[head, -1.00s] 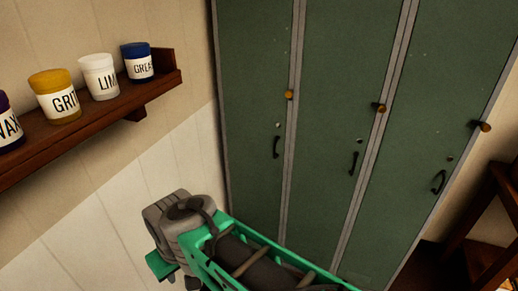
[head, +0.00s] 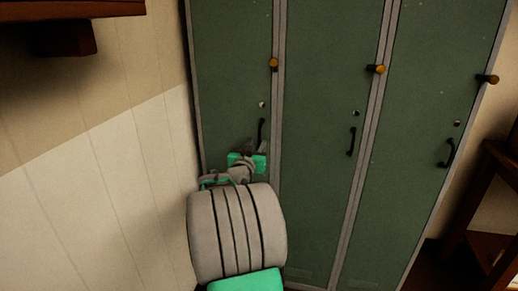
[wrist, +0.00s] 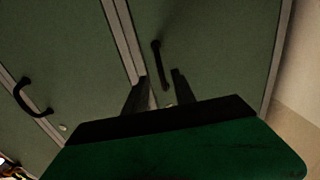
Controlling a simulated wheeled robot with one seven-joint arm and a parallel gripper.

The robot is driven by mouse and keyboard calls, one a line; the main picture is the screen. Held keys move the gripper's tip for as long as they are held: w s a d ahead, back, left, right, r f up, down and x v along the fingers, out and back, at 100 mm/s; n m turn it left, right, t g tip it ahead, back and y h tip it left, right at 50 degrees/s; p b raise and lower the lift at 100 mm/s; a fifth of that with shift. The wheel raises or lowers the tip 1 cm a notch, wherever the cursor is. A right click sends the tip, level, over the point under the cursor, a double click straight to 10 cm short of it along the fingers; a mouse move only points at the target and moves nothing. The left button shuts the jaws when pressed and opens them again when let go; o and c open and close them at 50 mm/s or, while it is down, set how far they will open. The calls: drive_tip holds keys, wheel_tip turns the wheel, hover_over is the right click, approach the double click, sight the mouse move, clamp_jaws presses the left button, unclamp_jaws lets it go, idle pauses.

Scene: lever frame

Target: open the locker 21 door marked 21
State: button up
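Three tall green locker doors stand side by side, all shut; no number 21 is readable on any. The left door (head: 228,90) has a dark bar handle (head: 261,132) near its right edge. My gripper (head: 255,155) is in front of that door, just below the handle. In the wrist view my gripper (wrist: 159,76) is open, with its two dark fingers apart. The same handle (wrist: 157,55) shows partly between and beyond the fingertips; I cannot tell whether they touch it. My own wrist hides the lower part of the door in the head view.
The middle door (head: 325,100) and right door (head: 425,120) have similar handles. Orange-tipped knobs (head: 274,63) stick out near the door edges. A wooden shelf (head: 70,10) is on the left wall, and a dark wooden stand (head: 480,215) is at the right.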

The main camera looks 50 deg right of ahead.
sight(259, 139)
drive_tip(key=x, duration=0.5)
drive_tip(key=shift+w+d, duration=0.2)
drive_tip(key=shift+d, duration=0.1)
clamp_jaws()
idle(1.1)
